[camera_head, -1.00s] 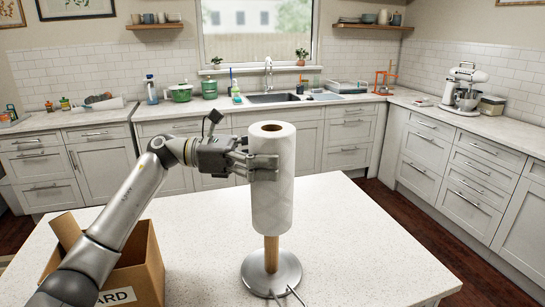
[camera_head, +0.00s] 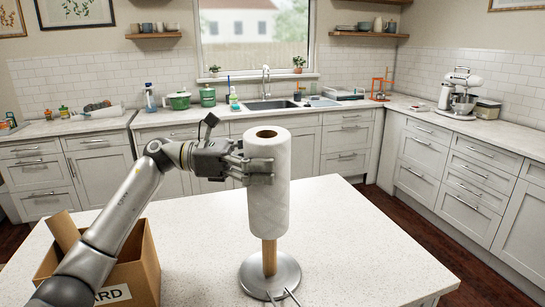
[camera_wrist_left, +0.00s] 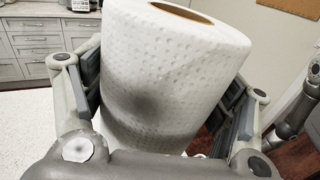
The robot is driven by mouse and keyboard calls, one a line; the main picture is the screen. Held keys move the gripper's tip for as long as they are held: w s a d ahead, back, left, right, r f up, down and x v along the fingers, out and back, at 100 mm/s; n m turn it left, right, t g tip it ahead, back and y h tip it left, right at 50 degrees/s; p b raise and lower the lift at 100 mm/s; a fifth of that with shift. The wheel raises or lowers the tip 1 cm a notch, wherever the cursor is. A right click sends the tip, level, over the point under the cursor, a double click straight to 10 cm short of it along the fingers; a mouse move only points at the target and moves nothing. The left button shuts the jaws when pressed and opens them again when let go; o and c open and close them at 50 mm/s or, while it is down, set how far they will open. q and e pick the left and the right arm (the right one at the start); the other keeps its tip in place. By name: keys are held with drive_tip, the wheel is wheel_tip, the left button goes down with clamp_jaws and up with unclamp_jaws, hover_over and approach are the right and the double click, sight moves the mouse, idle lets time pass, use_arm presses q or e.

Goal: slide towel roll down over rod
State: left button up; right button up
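The white towel roll (camera_head: 268,195) stands upright over the wooden rod (camera_head: 270,256), whose lower part shows below the roll. The rod rises from a round metal base (camera_head: 270,276) on the white island. The roll's lower end is well above the base. My left gripper (camera_head: 262,170) is shut around the upper part of the roll from the left. In the left wrist view the roll (camera_wrist_left: 165,75) fills the space between both fingers. The rod's top is hidden in the roll.
The island top (camera_head: 370,245) is clear to the right. Counters with kitchenware line the walls behind.

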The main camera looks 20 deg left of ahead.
use_arm(q)
drive_tip(key=o, duration=0.4)
drive_tip(key=shift+d+f, duration=0.15)
drive_tip(key=shift+f, duration=0.45)
drive_tip(key=shift+d+f, duration=0.15)
drive_tip(key=shift+f, duration=0.45)
drive_tip(key=shift+c, duration=0.2)
use_arm(e)
drive_tip(key=shift+f, duration=0.3)
use_arm(q)
drive_tip(key=r+v, duration=0.2)
drive_tip(key=v, duration=0.6)
drive_tip(key=shift+s, duration=0.2)
use_arm(e)
drive_tip(key=shift+w+a+r, duration=0.2)
drive_tip(key=shift+w+r, duration=0.05)
drive_tip(key=shift+r, duration=0.05)
use_arm(q)
drive_tip(key=shift+a+r+p, duration=0.1)
drive_tip(key=shift+p, duration=0.2)
use_arm(e)
drive_tip(key=shift+r, duration=0.1)
